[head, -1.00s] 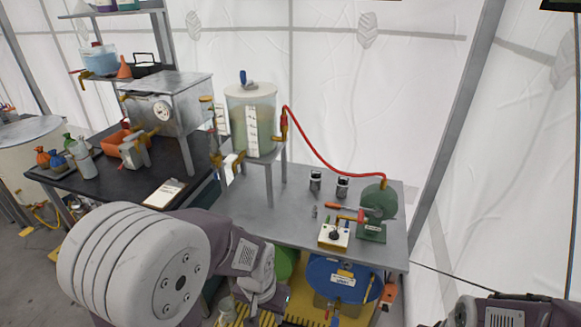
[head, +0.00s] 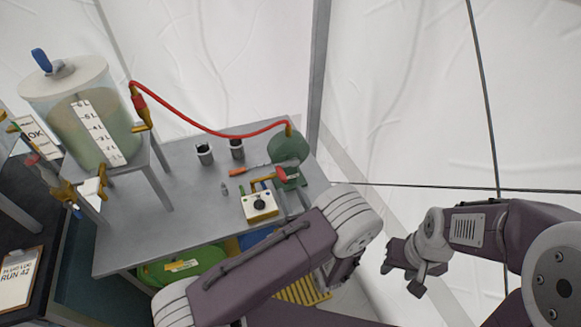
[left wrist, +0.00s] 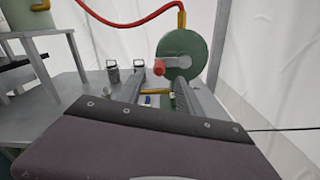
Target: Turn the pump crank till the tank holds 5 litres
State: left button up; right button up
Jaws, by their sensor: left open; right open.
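The green pump (head: 288,146) stands at the right end of the grey bench, its round housing joined to a red hose. Its crank has a red handle (head: 281,173), which also shows in the left wrist view (left wrist: 158,67). The clear tank (head: 68,128) at left holds greenish liquid behind a litre scale (head: 98,130); its exact level is hard to read. My left gripper (head: 292,203) is open and empty, just below the crank handle; its fingers (left wrist: 172,88) point towards the pump, apart from the handle. My right gripper (head: 408,270) is open and empty, right of the bench.
A white box with a black knob (head: 260,206) sits left of my left gripper. Two dark canisters (head: 205,154) and a screwdriver (head: 237,171) are on the bench. The red hose (head: 200,127) arches from tank to pump. A clipboard (head: 18,278) lies far left.

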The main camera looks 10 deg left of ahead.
aim_at(285, 180)
pick_arm(q)
jog(key=p+x, duration=0.1)
jog(key=x, duration=0.7)
jog(key=shift+s+a, duration=0.1)
jog(key=shift+s, duration=0.05)
jog(key=shift+w+a, duration=0.2)
jog(key=shift+w, duration=0.3)
grip_shut()
dwell(0.6)
